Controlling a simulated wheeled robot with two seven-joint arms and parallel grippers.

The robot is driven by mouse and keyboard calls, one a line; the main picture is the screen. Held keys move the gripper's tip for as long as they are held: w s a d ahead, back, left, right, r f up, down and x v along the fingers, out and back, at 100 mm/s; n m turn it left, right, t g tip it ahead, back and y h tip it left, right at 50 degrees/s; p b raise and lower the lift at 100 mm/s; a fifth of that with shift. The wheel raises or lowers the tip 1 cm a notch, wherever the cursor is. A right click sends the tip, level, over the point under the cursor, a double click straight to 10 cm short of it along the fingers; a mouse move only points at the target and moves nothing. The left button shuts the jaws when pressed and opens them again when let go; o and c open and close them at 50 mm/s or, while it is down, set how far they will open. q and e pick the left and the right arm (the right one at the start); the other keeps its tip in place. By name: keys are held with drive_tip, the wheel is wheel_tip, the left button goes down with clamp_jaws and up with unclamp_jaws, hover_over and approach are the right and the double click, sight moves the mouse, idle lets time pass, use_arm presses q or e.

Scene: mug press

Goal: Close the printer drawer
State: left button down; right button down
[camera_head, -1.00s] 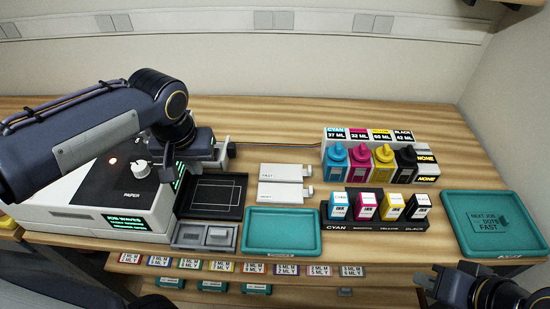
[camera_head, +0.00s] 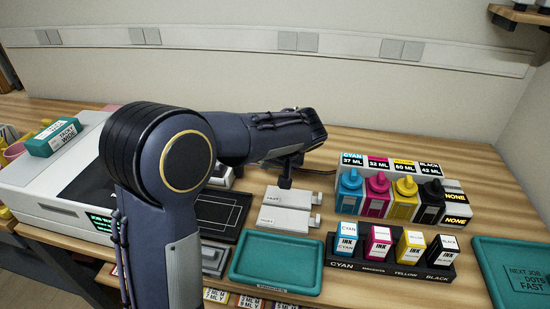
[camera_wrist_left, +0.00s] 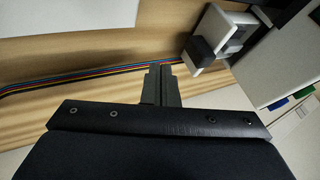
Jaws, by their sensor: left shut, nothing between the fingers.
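The white printer (camera_head: 45,190) stands at the left of the bench. A black tray (camera_head: 232,214) with a pale outline, likely its drawer, sticks out on the printer's right side. My left arm covers much of the printer and the tray's left part. My left gripper (camera_head: 286,184) is shut and empty, right of the tray and just behind or above the white blocks. In the left wrist view its closed fingers (camera_wrist_left: 160,85) point at the wood, apart from a white and dark block (camera_wrist_left: 214,38). My right gripper is out of view.
Two white blocks (camera_head: 287,219) lie right of the black tray. A teal tray (camera_head: 277,263) is in front of them. Ink bottles (camera_head: 377,192) and ink boxes (camera_head: 380,244) stand to the right. A coloured ribbon cable (camera_wrist_left: 80,76) runs along the bench.

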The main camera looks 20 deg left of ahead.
use_arm(q)
drive_tip(key=shift+s+a+f, duration=0.1)
drive_tip(key=shift+a+f, duration=0.05)
drive_tip(key=shift+a, duration=0.6)
drive_tip(key=shift+s+a+f, duration=0.1)
drive_tip(key=shift+s+a, duration=0.05)
drive_tip(key=shift+a, duration=0.6)
drive_tip(key=shift+s+a+f, duration=0.1)
drive_tip(key=shift+a+f, duration=0.05)
drive_tip(key=shift+a, duration=0.6)
drive_tip(key=shift+s+a, duration=0.1)
drive_tip(key=shift+a, duration=0.2)
drive_tip(key=a, duration=0.2)
drive_tip(key=s+a, duration=0.1)
drive_tip(key=a, duration=0.2)
drive_tip(key=s+a+b, duration=0.1)
drive_tip(key=a, duration=0.2)
drive_tip(key=shift+a, duration=0.15)
drive_tip(key=v, duration=0.7)
drive_tip(key=shift+w+p, duration=0.1)
drive_tip(key=shift+p, duration=0.25)
drive_tip(key=shift+s+d+r, duration=0.25)
drive_tip(key=shift+d+r, duration=0.1)
drive_tip(key=shift+d, duration=0.05)
